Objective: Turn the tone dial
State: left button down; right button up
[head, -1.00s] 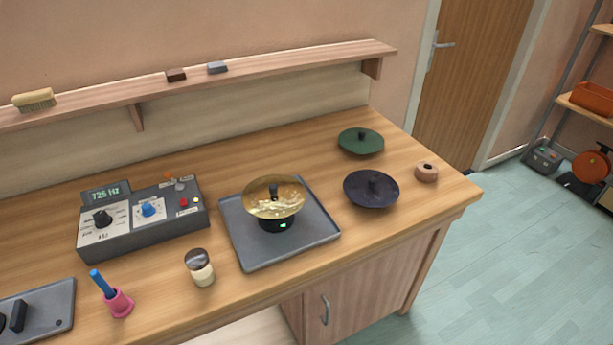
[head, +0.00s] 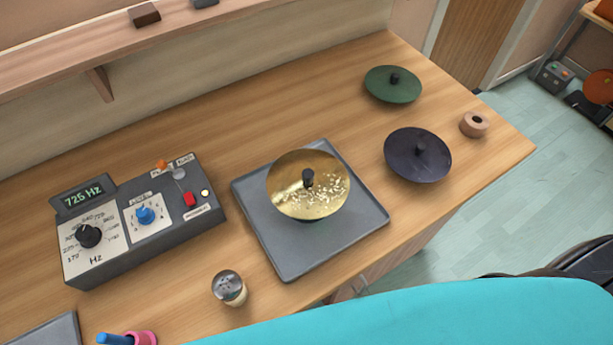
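The tone generator (head: 150,252) is a dark grey box at the left of the bench. Its display (head: 84,196) reads 725 Hz. A black dial (head: 89,236) sits on a white panel with a frequency scale marked Hz. A blue dial (head: 145,215) sits on a second white panel to its right. Neither gripper shows in the head view.
A teal surface (head: 430,315), possibly part of my own body, fills the lower right. A green plate (head: 392,84), a dark purple plate (head: 417,156) and a tape roll (head: 474,124) lie at the right. A shaker (head: 229,288) stands in front of the tray.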

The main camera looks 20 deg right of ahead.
aim_at(89, 236)
jog(key=k+l+u, duration=0.2)
jog(key=l, duration=0.2)
jog(key=k+l+u, duration=0.25)
jog(key=l, duration=0.15)
jog(key=k+l+u, duration=0.2)
jog(key=l, duration=0.2)
